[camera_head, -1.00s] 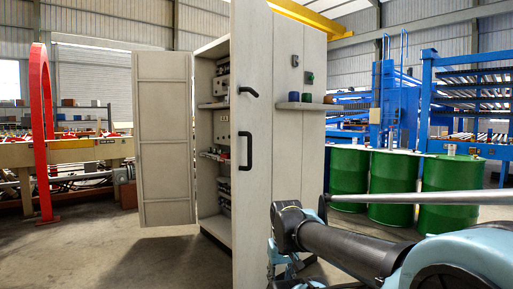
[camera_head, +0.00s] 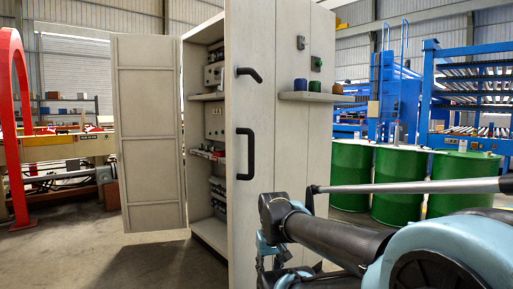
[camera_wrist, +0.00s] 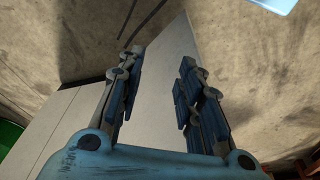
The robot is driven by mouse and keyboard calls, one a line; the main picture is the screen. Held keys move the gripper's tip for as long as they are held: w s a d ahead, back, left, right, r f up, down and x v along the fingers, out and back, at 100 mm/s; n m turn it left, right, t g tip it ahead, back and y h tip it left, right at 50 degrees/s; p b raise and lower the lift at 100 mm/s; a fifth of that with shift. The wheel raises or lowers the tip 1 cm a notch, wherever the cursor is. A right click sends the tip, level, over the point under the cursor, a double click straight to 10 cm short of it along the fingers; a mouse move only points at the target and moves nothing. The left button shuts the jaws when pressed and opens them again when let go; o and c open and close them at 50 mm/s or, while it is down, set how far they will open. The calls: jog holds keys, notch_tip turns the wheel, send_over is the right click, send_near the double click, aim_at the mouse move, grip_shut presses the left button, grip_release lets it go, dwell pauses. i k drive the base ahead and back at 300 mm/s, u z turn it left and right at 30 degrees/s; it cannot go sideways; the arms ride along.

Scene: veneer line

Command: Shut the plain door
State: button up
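A tall pale cabinet (camera_head: 308,145) stands open in the middle of the head view. Its left door (camera_head: 150,135) is swung wide, shows a ribbed inner face and has no visible handle. A nearer pale panel (camera_head: 253,220) bears a black lever (camera_head: 249,74) and a black bar handle (camera_head: 247,155); it looks like the other door, standing out toward me. I cannot tell for certain which is the plain door. My gripper (camera_wrist: 158,85) is open and empty in the wrist view, with a pale flat surface beyond its fingers. Its fingertips are not clear in the head view.
A small shelf (camera_head: 318,97) with coloured cups juts from the cabinet's right side. Shelves inside hold parts. Green drums (camera_head: 398,185) stand to the right, a red arch (camera_head: 14,130) to the left. Bare floor (camera_head: 130,262) lies before the left door.

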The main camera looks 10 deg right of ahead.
aim_at(249, 25)
jog(key=u, duration=0.05)
jog(key=i, duration=0.5)
jog(key=u, duration=0.2)
jog(key=k, duration=2.05)
jog(key=z, duration=0.4)
jog(key=i, duration=1)
